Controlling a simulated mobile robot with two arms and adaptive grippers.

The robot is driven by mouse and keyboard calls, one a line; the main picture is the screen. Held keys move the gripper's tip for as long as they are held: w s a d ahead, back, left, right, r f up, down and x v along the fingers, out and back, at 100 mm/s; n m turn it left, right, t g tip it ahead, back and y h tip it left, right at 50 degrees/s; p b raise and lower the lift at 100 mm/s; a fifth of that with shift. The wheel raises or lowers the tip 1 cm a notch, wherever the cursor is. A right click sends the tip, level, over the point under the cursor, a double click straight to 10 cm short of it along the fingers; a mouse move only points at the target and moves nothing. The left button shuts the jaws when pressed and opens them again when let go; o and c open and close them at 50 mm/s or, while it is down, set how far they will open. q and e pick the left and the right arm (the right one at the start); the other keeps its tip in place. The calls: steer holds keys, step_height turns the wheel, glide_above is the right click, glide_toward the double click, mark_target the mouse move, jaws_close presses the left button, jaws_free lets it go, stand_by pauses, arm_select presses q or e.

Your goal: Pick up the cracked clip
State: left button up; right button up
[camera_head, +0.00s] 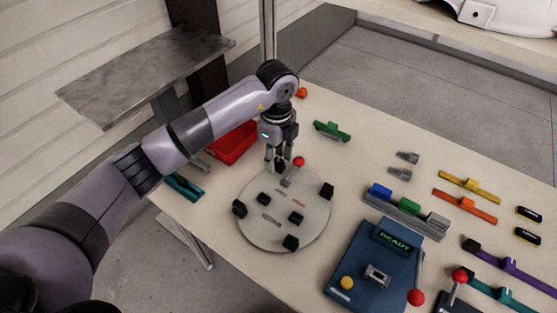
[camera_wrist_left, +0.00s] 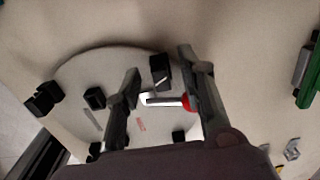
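Two small grey clips lie loose on the table right of the round plate, a far one (camera_head: 407,157) and a near one (camera_head: 399,174). I cannot make out a crack on either, so I cannot tell which clip is the cracked one. My left gripper (camera_head: 278,166) points down over the far edge of the round plate (camera_head: 262,236), well left of the grey clips. In the left wrist view its fingers (camera_wrist_left: 165,100) are apart, with a red-knobbed lever (camera_wrist_left: 168,101) and a black block (camera_wrist_left: 160,72) seen between them. No clip is held. My right gripper is not in view.
Several black blocks stand on the plate. A green part (camera_head: 332,131), a grey rack of coloured clips (camera_head: 405,216) and a blue READY machine (camera_head: 372,268) stand right. Coloured strips (camera_head: 464,206) lie farther right.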

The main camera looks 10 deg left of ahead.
arm_select(q)
steer(key=shift+f, duration=0.2)
steer(key=shift+c, duration=0.6)
steer(key=c, duration=0.7)
steer(key=shift+r, duration=0.15)
